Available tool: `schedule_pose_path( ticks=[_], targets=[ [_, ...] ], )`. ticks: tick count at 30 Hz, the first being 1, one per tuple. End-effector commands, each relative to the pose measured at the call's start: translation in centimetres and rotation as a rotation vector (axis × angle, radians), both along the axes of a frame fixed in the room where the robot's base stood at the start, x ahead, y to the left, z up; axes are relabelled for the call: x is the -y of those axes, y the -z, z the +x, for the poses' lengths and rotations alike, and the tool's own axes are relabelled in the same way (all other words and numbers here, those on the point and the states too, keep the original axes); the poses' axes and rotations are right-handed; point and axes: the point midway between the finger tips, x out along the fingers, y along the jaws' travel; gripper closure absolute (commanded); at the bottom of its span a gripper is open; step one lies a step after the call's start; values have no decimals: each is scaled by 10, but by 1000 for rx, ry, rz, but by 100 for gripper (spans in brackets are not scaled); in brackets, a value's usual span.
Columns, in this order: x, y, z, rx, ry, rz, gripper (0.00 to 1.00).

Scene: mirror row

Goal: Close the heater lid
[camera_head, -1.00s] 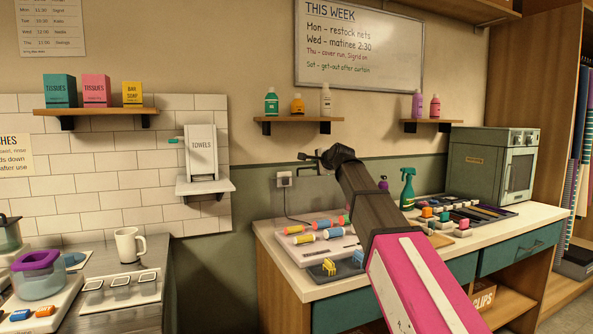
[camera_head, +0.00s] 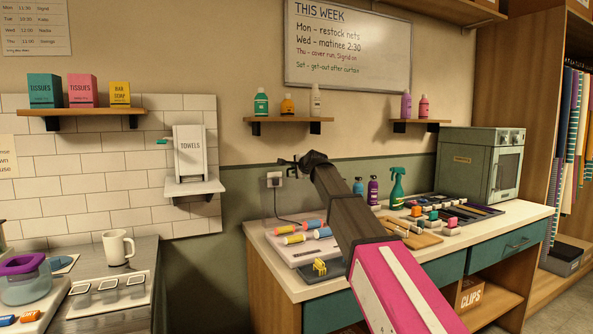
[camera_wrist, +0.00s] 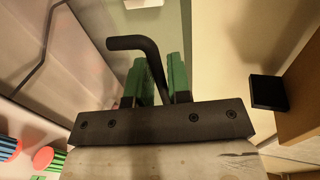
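The heater (camera_head: 322,252) is a low white unit on the right counter, with several coloured rollers on top. I cannot make out its lid clearly in the head view. In the wrist view, a pale see-through panel (camera_wrist: 85,85) on the left, with a cable showing behind it, looks like the raised lid. Rollers (camera_wrist: 43,157) show at its lower left. My gripper (camera_head: 290,162) is above and behind the heater, near the wall. Its green fingers (camera_wrist: 158,75) stand apart with a gap. A bent black rod (camera_wrist: 150,48) rises by them; I cannot tell whether it is held or fixed.
A wall socket (camera_head: 274,180) with a cable is close to my gripper. A shelf with bottles (camera_head: 290,120) hangs above it. Spray bottles (camera_head: 397,188), trays and a grey oven-like box (camera_head: 480,167) stand to the right. A towel dispenser (camera_head: 190,153) is left.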

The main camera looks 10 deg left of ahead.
Motion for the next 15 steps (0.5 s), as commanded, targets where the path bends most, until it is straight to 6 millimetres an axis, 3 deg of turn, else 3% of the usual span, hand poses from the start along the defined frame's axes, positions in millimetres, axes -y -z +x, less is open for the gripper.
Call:
schedule_pose_path(
  ticks=[2, 3, 4, 15],
  targets=[
    [0, 0, 0, 0, 0, 0, 82],
    [0, 0, 0, 0, 0, 0, 95],
    [0, 0, 0, 0, 0, 0, 100],
    [5, -1, -7, 23, 1, 15, 100]
  ],
)
